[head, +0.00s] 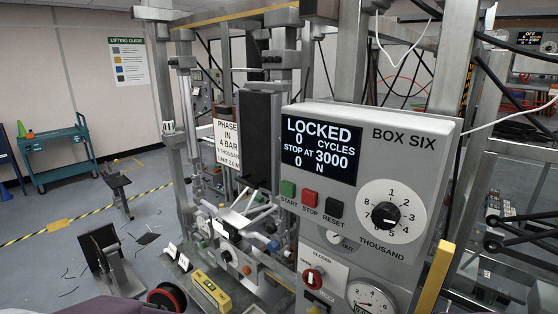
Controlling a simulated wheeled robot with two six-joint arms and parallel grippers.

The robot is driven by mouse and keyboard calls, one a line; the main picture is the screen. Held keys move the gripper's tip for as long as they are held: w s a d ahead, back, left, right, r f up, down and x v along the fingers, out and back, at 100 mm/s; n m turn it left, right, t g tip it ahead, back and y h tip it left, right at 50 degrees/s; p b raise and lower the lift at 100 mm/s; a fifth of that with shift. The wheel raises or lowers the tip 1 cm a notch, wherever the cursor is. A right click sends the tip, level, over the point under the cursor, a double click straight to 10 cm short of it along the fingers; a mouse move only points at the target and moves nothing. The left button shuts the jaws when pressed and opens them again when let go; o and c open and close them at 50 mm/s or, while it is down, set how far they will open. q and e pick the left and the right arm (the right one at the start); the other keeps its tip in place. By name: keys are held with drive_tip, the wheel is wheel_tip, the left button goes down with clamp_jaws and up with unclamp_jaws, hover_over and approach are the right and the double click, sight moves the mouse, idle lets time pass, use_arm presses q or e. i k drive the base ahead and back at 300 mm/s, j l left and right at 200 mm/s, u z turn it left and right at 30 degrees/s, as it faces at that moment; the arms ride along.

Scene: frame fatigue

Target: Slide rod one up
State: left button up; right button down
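No part in view is readably marked as rod one, so I cannot tell which it is. A metal test frame holds several upright metal posts, one at the left (184,130) and a thick one behind the control box (348,55). A dark upright block (260,140) stands in the middle of the frame. Below it is a cluster of light metal bars (250,212) and small fittings. The control box (455,150), labelled BOX SIX, covers part of the frame; its screen (320,146) reads LOCKED, 0 cycles, stop at 3000. Neither gripper shows.
A yellow block (210,291) and a red-and-black reel (167,297) sit low in front. Black stands (110,255) and dark scraps lie on the floor at left. A green cart (57,153) stands by the wall. Cables hang at right. Floor between cart and frame is partly clear.

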sight(197, 185)
drive_tip(key=j, duration=0.3)
drive_tip(key=k+j, duration=0.15)
drive_tip(key=j, duration=0.15)
drive_tip(key=i+j, duration=0.15)
drive_tip(key=j, duration=0.2)
drive_tip(key=i+j, duration=0.15)
drive_tip(key=j, duration=0.25)
drive_tip(key=i+j, duration=0.15)
drive_tip(key=j, duration=0.2)
drive_tip(key=i+j+z, duration=0.1)
drive_tip(key=j, duration=0.25)
